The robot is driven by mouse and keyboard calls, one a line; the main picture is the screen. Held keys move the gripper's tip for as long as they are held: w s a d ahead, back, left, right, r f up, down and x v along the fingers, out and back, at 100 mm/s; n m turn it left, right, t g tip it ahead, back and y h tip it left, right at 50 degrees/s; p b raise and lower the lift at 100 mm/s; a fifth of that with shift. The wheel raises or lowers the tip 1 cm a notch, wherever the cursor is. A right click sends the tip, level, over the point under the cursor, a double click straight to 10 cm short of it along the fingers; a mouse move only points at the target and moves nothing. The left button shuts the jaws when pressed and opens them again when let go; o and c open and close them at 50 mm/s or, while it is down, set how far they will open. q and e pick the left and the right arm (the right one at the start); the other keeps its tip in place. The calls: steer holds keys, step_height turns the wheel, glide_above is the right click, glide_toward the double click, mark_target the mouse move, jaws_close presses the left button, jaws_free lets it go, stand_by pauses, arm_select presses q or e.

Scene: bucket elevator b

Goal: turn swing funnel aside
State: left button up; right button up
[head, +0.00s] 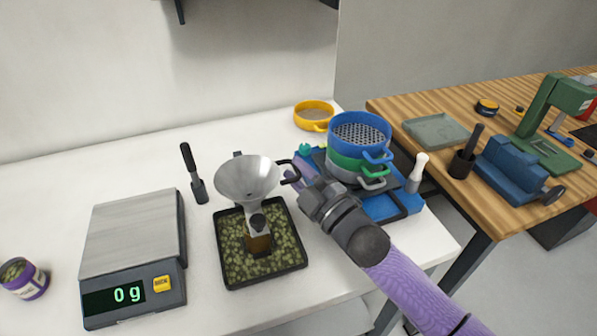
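The swing funnel (247,181) is a grey metal cone. It stands above a black tray (301,284) of green pellets, left of my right gripper. A black curved handle (286,163) sticks out from its right side. My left gripper is out of view.
A scale (135,248) reading 0 g stands left of the tray, with a black-handled tool (194,172) behind. Stacked blue and green sieves (360,134) stand close to the right of my gripper. A yellow sieve (313,115) is behind. The white table's left rear is clear.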

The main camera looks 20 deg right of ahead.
jaws_close()
steer(key=shift+r, duration=0.2)
stand_by(0.9)
